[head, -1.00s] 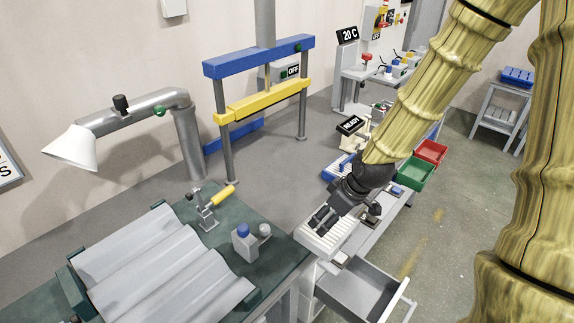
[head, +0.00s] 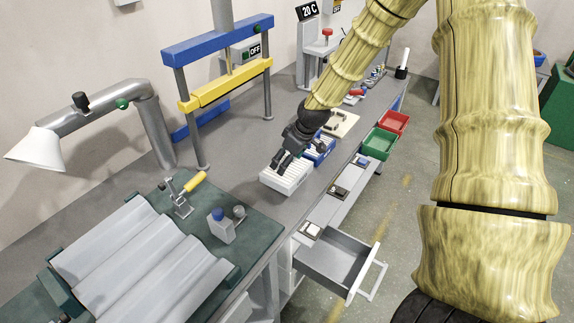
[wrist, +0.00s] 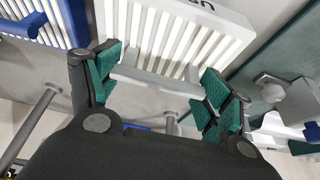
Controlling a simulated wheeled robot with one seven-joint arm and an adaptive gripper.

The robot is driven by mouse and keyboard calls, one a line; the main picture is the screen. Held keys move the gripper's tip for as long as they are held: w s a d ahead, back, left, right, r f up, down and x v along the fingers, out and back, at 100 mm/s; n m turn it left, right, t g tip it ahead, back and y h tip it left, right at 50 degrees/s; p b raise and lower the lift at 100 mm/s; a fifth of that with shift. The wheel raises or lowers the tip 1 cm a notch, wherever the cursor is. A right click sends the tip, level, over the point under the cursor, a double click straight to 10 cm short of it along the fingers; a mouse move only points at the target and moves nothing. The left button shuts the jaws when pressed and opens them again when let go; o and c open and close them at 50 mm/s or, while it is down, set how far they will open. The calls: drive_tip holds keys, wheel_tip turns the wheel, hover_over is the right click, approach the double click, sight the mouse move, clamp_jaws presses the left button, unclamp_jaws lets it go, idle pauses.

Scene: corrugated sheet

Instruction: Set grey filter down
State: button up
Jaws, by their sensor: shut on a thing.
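My gripper (head: 281,163) is above the white slotted rack (head: 290,186) on the bench.
A blue slotted rack (head: 322,148) stands right beside the white one. An open grey drawer (head: 335,262) juts out at the front. Green (head: 379,142) and red (head: 394,122) bins hang along the edge. A blue-and-yellow press (head: 222,85) stands behind; corrugated sheet (head: 140,262) lies at left.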

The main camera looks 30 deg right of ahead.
drive_tip(key=shift+s+f, duration=0.1)
drive_tip(key=shift+f, duration=0.35)
drive_tip(key=shift+f+p, duration=0.6)
drive_tip(key=shift+f, duration=0.65)
drive_tip(key=shift+f, duration=0.1)
drive_tip(key=o, duration=1.5)
drive_tip(key=shift+c, duration=0.2)
drive_tip(key=b+v, duration=0.2)
drive_tip(key=v, duration=1)
